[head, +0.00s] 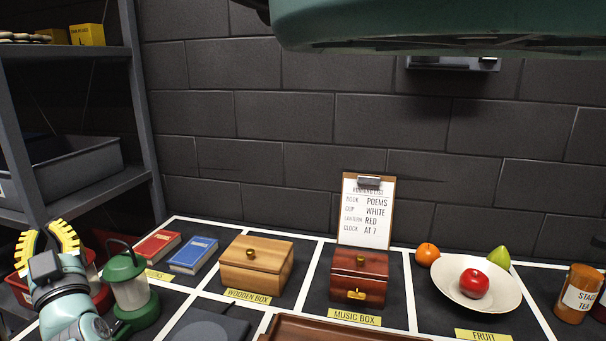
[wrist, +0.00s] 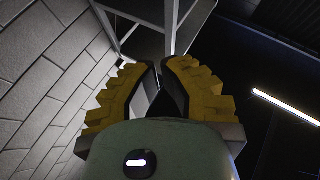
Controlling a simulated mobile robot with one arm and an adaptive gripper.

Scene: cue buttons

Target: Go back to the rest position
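My gripper (head: 44,232) is at the lower left of the head view, raised in front of the shelf and beside the green lantern (head: 131,288). Its two yellow ribbed fingers point up. In the wrist view my gripper (wrist: 161,68) shows a narrow gap between the fingertips, with nothing held. The fingers are apart, so it is open and empty. The wrist view looks up past the fingers to a grey block wall and a dark ceiling.
A grey shelf (head: 143,110) stands close behind my gripper. The table holds red and blue books (head: 193,255), a wooden box (head: 256,265), a music box (head: 358,279), a clipboard (head: 365,212), a fruit plate (head: 510,291) and a tea tin (head: 577,293). A red lantern is partly hidden.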

